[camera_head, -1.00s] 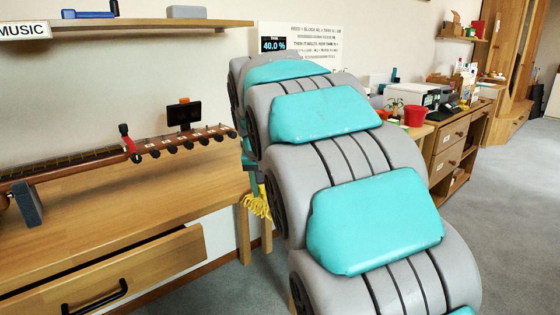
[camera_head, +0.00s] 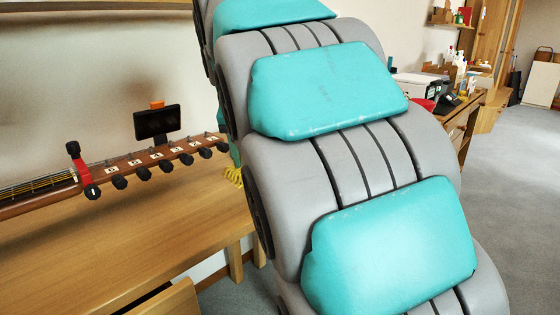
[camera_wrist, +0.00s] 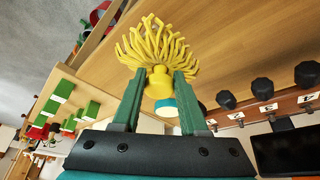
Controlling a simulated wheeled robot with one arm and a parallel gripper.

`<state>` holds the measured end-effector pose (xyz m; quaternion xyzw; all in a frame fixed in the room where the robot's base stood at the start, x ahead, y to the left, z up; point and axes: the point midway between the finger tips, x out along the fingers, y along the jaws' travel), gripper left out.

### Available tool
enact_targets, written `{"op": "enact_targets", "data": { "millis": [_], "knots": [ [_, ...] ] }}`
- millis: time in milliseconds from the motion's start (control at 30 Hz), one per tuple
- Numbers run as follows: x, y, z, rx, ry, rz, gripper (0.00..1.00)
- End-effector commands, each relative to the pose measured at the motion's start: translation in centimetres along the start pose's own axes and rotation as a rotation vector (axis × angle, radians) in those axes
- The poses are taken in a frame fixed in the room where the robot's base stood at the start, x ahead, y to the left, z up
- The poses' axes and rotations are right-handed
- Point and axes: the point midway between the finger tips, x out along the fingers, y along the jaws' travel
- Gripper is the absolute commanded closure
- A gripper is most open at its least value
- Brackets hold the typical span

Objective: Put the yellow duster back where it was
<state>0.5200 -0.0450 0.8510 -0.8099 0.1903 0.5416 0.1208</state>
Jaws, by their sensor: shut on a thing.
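The yellow duster (camera_wrist: 152,45), with stringy yellow strands and a yellow handle with a light tip, is held between the green fingers of my gripper (camera_wrist: 160,78) in the wrist view. The strands fan out beyond the fingertips. In the head view only a few yellow strands (camera_head: 234,176) show at the left edge of my arm, near the desk's right end. My arm hides the gripper and the rest of the duster there.
A wooden desk (camera_head: 150,230) carries a guitar whose headstock (camera_head: 150,160) has a black clip-on tuner (camera_head: 157,122). A drawer (camera_head: 170,302) stands open at the front. Further desks with a white printer (camera_head: 412,84) stand behind at right. Grey floor (camera_head: 520,200) is clear at right.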

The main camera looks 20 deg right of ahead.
Motion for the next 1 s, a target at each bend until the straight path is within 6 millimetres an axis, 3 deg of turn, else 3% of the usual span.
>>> {"op": "enact_targets", "data": {
  "millis": [600, 800, 1000],
  "knots": [
    [5.7, 7.1, -10.3, 0.002, 0.0, 0.0, 1.0],
    [6.3, 7.8, -11.1, 0.0, 0.0, 0.0, 1.0],
    [7.4, 7.8, -10.6, 0.0, -0.002, 0.0, 1.0]
  ]
}}
